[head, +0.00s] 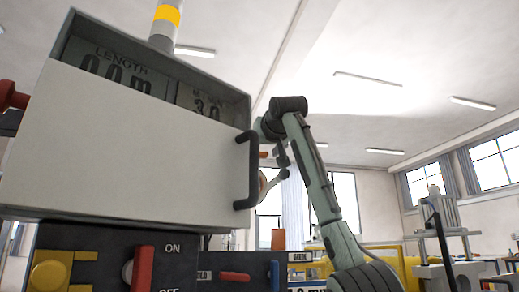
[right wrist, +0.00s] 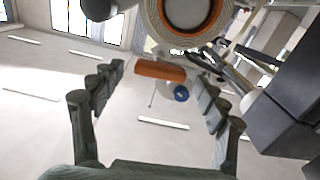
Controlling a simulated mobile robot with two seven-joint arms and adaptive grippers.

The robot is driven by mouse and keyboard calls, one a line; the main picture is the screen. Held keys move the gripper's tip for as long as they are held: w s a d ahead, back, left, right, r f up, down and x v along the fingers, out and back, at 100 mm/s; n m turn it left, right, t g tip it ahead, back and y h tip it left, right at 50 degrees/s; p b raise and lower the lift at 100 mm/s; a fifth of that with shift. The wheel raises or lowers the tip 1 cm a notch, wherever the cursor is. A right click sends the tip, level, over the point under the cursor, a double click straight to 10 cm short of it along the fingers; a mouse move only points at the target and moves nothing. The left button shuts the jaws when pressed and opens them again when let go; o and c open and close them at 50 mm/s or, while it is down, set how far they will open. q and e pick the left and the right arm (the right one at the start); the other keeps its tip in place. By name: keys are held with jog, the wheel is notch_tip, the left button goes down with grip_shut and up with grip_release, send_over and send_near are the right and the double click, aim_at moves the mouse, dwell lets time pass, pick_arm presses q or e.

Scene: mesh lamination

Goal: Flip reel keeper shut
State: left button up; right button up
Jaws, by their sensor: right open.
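In the right wrist view, an orange bar (right wrist: 159,71) lies across the space between the fingertips of my right gripper (right wrist: 157,78). A small blue round part (right wrist: 181,93) is beside its lower right end. I take this bar to be the reel keeper, but cannot be sure. Above it is a round reel end with an orange ring (right wrist: 213,18). My right gripper is open; I see no finger touching the bar. In the head view, my right gripper (head: 281,155) is just right of the white panel's black handle, partly hidden. My left gripper is not in view.
In the head view, a large cabinet with a white front panel (head: 120,150) and black handle (head: 246,170) fills the left. Below are a red ON/OFF lever (head: 143,268) and a yellow knob (head: 49,275). In the right wrist view, a dark box (right wrist: 270,112) stands at the right.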

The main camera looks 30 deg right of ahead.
jog(key=c, duration=1.2)
jog(key=shift+o, duration=0.2)
jog(key=shift+n, duration=0.3)
jog(key=shift+a+n, duration=0.15)
jog(key=shift+n, duration=3.75)
jog(key=shift+a+n, duration=0.1)
jog(key=shift+n, duration=3.8)
jog(key=shift+f, duration=0.1)
